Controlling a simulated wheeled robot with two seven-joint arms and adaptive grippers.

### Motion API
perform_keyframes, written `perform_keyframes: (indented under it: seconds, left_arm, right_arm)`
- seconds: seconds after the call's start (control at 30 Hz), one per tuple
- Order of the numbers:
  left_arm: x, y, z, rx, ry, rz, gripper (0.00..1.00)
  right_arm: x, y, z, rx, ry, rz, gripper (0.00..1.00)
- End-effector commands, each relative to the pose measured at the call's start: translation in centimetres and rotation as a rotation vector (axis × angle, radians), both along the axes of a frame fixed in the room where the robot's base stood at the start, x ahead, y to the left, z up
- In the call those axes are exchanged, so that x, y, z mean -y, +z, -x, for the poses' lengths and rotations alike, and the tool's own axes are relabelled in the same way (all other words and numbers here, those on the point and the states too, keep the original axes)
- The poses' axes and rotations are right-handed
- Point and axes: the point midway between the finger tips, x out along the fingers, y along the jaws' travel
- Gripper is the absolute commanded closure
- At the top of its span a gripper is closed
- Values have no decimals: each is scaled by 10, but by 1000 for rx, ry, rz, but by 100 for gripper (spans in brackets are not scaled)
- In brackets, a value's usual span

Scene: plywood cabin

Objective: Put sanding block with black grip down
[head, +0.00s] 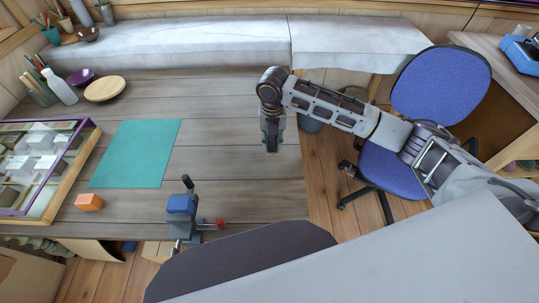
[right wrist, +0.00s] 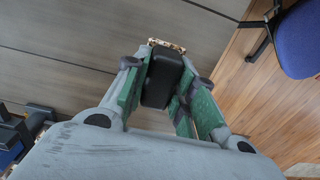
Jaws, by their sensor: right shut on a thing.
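My right gripper (head: 271,148) points down over the right part of the wooden table (head: 225,150), near its right edge. In the right wrist view, the right gripper (right wrist: 165,95) has its green-padded fingers shut on the sanding block's black grip (right wrist: 163,76). A narrow, speckled tan edge of the block shows just beyond the grip. In the head view the block is mostly hidden by the gripper. I cannot tell whether the block touches the table. My left gripper is in neither view.
A teal mat (head: 137,152) lies left, beside a purple-framed tray (head: 45,165). An orange block (head: 89,202) and a blue-topped vise (head: 182,208) are near the front edge. A wooden plate (head: 104,88) is at back left. A blue chair (head: 440,85) stands right. Bare tabletop surrounds the gripper's left.

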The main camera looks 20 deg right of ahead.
Motion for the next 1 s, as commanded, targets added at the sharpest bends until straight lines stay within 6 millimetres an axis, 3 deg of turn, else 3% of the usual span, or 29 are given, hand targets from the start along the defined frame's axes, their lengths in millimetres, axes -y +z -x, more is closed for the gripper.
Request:
perform_keyframes:
  seconds: [0.2,0.73,1.0]
  left_arm:
    - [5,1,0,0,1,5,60]
    - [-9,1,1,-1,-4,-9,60]
    - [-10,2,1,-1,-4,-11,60]
  right_arm:
    - [0,-27,1,-2,0,0,96]
    - [0,-37,0,-1,1,0,96]
    - [0,-66,1,-2,1,0,96]
